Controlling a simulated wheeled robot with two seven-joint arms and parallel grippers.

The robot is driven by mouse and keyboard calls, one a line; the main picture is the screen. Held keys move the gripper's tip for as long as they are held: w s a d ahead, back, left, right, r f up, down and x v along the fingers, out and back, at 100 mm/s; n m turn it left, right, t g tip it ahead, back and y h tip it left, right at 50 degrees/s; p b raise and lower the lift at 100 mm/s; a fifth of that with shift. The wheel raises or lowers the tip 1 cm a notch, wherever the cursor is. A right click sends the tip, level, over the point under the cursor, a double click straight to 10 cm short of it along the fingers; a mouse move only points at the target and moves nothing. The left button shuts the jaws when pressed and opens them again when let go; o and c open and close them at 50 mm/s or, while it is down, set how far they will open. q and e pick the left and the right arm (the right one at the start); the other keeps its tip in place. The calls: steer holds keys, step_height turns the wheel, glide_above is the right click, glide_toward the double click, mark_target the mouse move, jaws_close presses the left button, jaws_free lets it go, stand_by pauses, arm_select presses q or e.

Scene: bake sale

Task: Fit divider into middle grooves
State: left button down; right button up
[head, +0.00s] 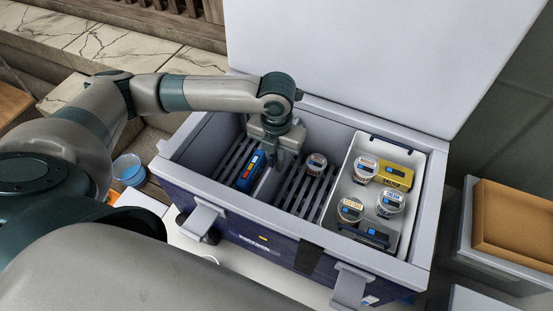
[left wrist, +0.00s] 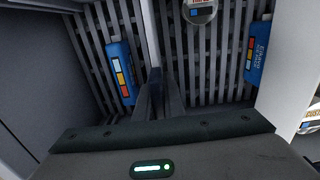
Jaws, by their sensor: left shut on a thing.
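The open cooler (head: 178,165) has a slatted floor and a raised white lid. My left gripper (head: 281,158) reaches down inside it, shut on the thin grey divider (head: 266,186). The divider stands about upright across the left-middle of the cooler. In the left wrist view its pale top edge (left wrist: 149,32) runs away from my fingers (left wrist: 160,95). The grooves are not clear, and I cannot tell whether the divider's lower edge is seated. My right gripper is out of view.
A blue ice pack (head: 250,171) lies left of the divider, and a round jar (head: 316,163) right of it. Another blue pack (left wrist: 259,50) shows in the left wrist view. A white tray (head: 348,160) with several jars and a yellow box (head: 396,175) fills the right side.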

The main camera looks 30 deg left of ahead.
arm_select(q)
steer(key=shift+f, duration=0.2)
steer(key=c, duration=1.8)
jaws_free()
steer(key=shift+o, duration=0.2)
steer(key=shift+r, duration=0.1)
step_height(320, 180, up, 17)
steer(key=b, duration=0.3)
steer(key=shift+s, duration=0.15)
